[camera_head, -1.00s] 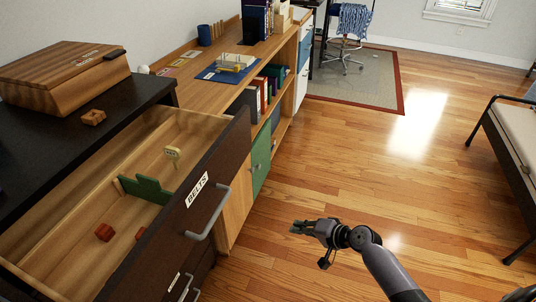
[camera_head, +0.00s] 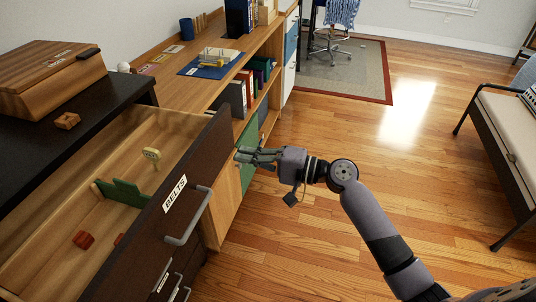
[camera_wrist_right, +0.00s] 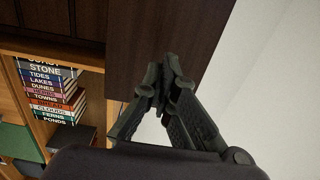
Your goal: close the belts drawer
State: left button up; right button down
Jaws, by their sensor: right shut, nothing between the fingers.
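The belts drawer (camera_head: 150,240) is pulled out from the dark dresser (camera_head: 75,125) at the left, with its "BELTS" label and grey handle (camera_head: 190,216) on the dark front. Inside it are a green divider (camera_head: 122,192), a small yellow tag (camera_head: 151,155) and red blocks (camera_head: 83,239). My right gripper (camera_head: 240,155) is shut and empty, just to the right of the drawer front's far end, apart from the handle. In the right wrist view, the shut fingers (camera_wrist_right: 165,85) point at a dark brown panel (camera_wrist_right: 165,40). My left gripper is out of view.
A wooden box (camera_head: 50,80) and a small wooden block (camera_head: 67,121) rest on the dresser top. A wooden shelf unit (camera_head: 215,90) with books and a green door (camera_head: 247,150) stands beyond the drawer. The wooden floor (camera_head: 310,240) is open; a bed (camera_head: 505,130) stands at the right.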

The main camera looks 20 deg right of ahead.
aim_at(217, 150)
jog(key=p+x, duration=0.1)
jog(key=x, duration=0.3)
jog(key=shift+w+a, duration=0.1)
jog(key=shift+a, duration=0.1)
jog(key=shift+w+a, duration=0.1)
jog(key=shift+a, duration=0.05)
